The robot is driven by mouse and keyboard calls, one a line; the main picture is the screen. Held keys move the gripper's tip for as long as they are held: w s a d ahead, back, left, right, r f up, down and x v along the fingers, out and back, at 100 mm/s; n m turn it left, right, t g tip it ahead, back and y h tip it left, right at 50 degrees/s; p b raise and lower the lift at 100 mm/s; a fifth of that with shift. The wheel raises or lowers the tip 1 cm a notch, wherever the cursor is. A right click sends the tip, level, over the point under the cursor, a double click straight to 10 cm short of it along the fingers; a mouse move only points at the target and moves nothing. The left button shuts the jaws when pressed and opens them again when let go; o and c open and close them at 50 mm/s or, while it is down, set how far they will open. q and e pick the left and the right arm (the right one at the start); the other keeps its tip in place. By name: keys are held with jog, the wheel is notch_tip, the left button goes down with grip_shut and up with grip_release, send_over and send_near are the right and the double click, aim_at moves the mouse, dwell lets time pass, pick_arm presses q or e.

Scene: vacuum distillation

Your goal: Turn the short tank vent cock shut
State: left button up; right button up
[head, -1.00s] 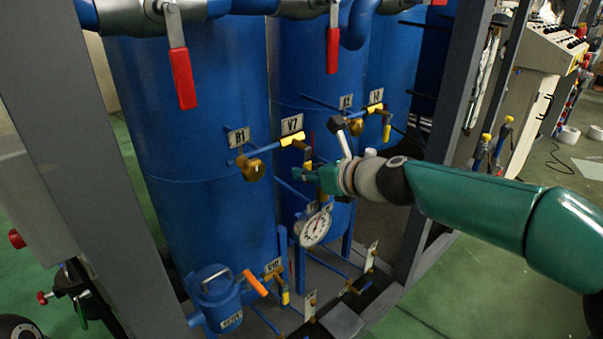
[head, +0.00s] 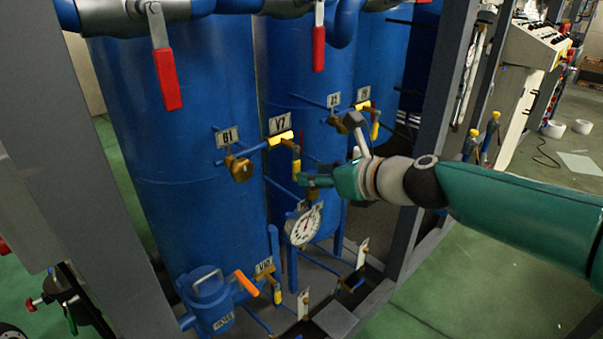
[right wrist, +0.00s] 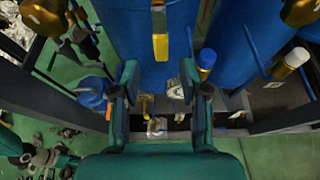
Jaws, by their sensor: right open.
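A cock labelled V7 (head: 281,138), with a yellow handle (head: 296,164) hanging down, is on a thin blue pipe in front of the tall blue tanks. No label names the short tank, so I cannot tell it from the tags alone. My right gripper (head: 325,152) is just to the right of this handle in the head view. In the right wrist view my right gripper (right wrist: 160,82) is open, with a yellow handle (right wrist: 160,46) ahead, in line with the gap and apparently not gripped.
A round gauge (head: 304,226) hangs below my right gripper. A brass valve (head: 239,168) sits left of V7, and another yellow-handled cock (head: 375,125) is to its right. A grey frame post (head: 437,110) stands near my right arm. Red-handled valves (head: 167,78) hang above.

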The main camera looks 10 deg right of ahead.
jog(key=shift+v, duration=2.75)
jog(key=shift+d, duration=0.1)
